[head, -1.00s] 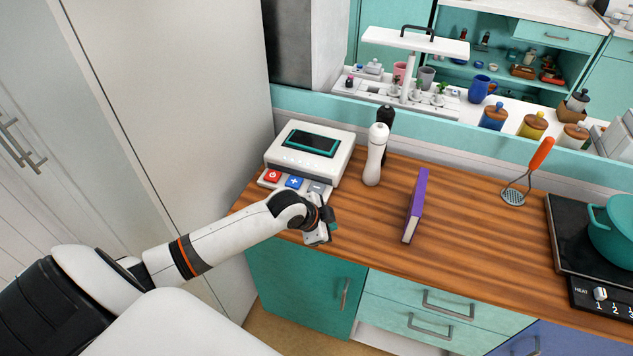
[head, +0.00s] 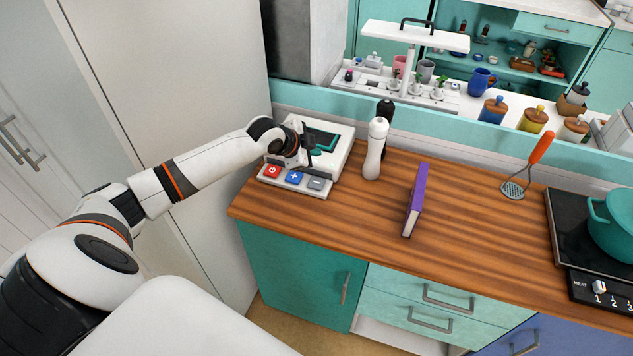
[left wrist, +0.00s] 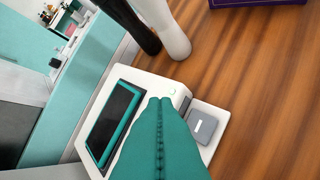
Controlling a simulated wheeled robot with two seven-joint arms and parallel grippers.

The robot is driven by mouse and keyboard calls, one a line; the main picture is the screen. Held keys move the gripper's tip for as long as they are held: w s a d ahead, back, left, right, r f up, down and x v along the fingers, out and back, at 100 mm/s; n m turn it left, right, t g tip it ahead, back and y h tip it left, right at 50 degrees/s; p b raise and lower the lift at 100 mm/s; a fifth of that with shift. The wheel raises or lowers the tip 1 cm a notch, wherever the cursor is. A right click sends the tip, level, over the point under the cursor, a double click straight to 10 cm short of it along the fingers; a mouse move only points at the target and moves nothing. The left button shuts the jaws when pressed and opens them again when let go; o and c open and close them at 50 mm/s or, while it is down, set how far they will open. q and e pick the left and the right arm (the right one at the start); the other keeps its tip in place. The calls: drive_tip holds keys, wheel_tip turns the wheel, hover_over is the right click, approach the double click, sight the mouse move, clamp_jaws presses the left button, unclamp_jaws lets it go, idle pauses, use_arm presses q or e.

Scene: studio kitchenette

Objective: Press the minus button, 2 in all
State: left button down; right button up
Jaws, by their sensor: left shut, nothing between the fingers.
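A white countertop device (head: 338,158) has a dark screen in a teal frame. On its front strip are a red power button (head: 272,171), a blue plus button (head: 294,177) and a grey minus button (head: 316,183). In the left wrist view the minus button (left wrist: 202,126) lies right of the fingertips, uncovered. My left gripper (head: 306,160) is shut and empty, over the device behind the button strip. Its teal fingers (left wrist: 160,101) are together in the left wrist view and hide part of the device. It appears apart from the minus button. My right gripper is out of view.
A white bottle-shaped grinder (head: 374,150) and a dark one (head: 386,110) stand right of the device. A purple book (head: 417,200) stands on the wooden counter (head: 460,225). A spatula and a stove with a teal pot are farther right. The counter in front is clear.

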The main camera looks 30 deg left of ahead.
use_arm(q)
drive_tip(key=f, duration=0.1)
drive_tip(key=b, duration=0.8)
hover_over(319, 181)
drive_tip(key=s, duration=0.2)
drive_tip(key=f, duration=0.7)
drive_tip(key=shift+a, duration=0.2)
drive_tip(key=shift+f, duration=0.45)
drive_tip(key=shift+f, duration=0.1)
idle(0.3)
drive_tip(key=shift+f, duration=0.3)
drive_tip(key=shift+s+f, duration=0.1)
drive_tip(key=shift+f, duration=0.4)
idle(0.8)
